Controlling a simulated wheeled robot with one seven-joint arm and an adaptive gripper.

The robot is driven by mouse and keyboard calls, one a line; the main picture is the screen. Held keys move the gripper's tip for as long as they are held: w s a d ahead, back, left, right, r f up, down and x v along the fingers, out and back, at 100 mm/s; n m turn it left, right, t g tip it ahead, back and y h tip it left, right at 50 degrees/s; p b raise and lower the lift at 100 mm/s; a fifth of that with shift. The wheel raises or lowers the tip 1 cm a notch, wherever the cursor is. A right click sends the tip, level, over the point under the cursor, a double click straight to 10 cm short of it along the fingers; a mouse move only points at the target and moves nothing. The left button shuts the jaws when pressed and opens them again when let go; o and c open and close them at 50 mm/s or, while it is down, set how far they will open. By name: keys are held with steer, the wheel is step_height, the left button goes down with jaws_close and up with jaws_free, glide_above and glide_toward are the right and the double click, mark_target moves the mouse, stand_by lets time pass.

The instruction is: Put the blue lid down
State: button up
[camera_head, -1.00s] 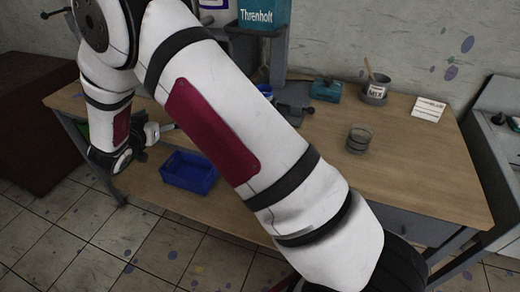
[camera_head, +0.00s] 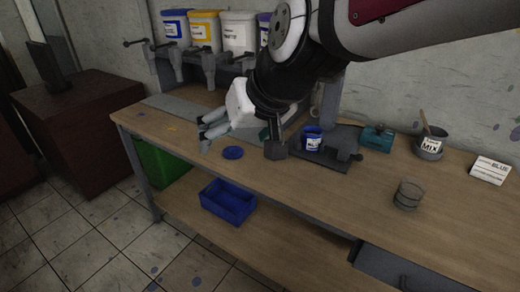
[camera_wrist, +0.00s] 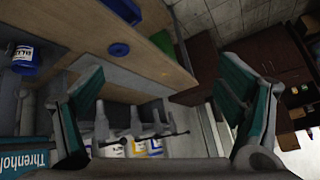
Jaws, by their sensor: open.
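The blue lid (camera_head: 233,153) lies flat on the wooden table (camera_head: 290,190), near its front edge. It also shows in the wrist view (camera_wrist: 119,50).
Paint tubs (camera_head: 204,28) with dispensers stand at the back. A teal box (camera_head: 377,138), a MIX pot (camera_head: 430,146), a card (camera_head: 490,169) and a glass jar (camera_head: 408,195) stand to the right. A blue bin (camera_head: 228,201) and green bin (camera_head: 160,165) sit below. The table's front middle is clear.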

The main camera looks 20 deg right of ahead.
steer(key=s+d+f+g+h, duration=0.1)
steer(key=s+d, duration=0.2)
steer(key=s, duration=0.5)
steer(key=s+d+f+g+h, duration=0.1)
steer(key=s+d, duration=0.3)
steer(key=s, duration=0.5)
steer(key=shift+s+d+f+g, duration=0.25)
steer(key=shift+s+f+g, duration=0.05)
steer(key=shift+f+g, duration=0.5)
